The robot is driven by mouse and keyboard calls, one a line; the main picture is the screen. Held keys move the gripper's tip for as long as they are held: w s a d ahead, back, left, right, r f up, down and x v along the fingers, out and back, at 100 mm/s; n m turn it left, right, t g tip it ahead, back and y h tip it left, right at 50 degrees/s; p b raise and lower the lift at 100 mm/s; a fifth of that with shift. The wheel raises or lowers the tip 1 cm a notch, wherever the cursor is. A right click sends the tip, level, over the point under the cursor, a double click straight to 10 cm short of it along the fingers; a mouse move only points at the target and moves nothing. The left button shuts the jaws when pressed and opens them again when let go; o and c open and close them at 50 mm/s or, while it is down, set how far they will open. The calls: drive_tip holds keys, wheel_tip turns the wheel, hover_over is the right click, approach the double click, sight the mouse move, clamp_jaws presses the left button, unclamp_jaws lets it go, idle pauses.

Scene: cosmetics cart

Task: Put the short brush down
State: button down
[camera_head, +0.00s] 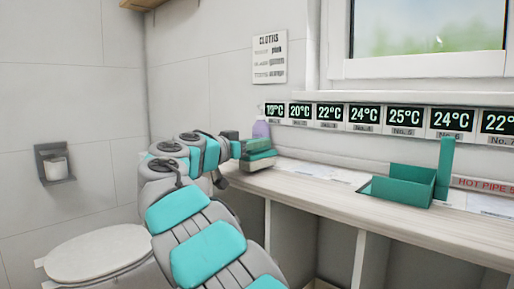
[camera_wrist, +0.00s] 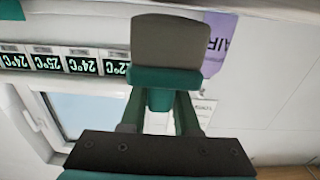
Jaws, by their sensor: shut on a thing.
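My gripper (camera_wrist: 160,104) is shut on the short brush in the wrist view. The brush has a grey block-shaped head (camera_wrist: 171,42) and a teal part (camera_wrist: 166,76) between my fingers. The held brush shows there only as a small dark grey block (camera_head: 229,135). I cannot tell whether it touches anything below.
A teal open box (camera_head: 402,183) with a tall upright part sits farther right on the counter (camera_head: 300,192). The counter between has flat papers and free room. A round-lidded white toilet (camera_head: 97,253) stands at left.

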drive_tip(key=shift+f, duration=0.45)
drive_tip(key=shift+f, duration=0.2)
drive_tip(key=c, duration=0.6)
unclamp_jaws()
drive_tip(key=shift+c, duration=0.2)
drive_tip(key=shift+r, duration=0.25)
drive_tip(key=b+v, duration=0.1)
drive_tip(key=v, duration=1.1)
drive_tip(key=shift+f, duration=0.1)
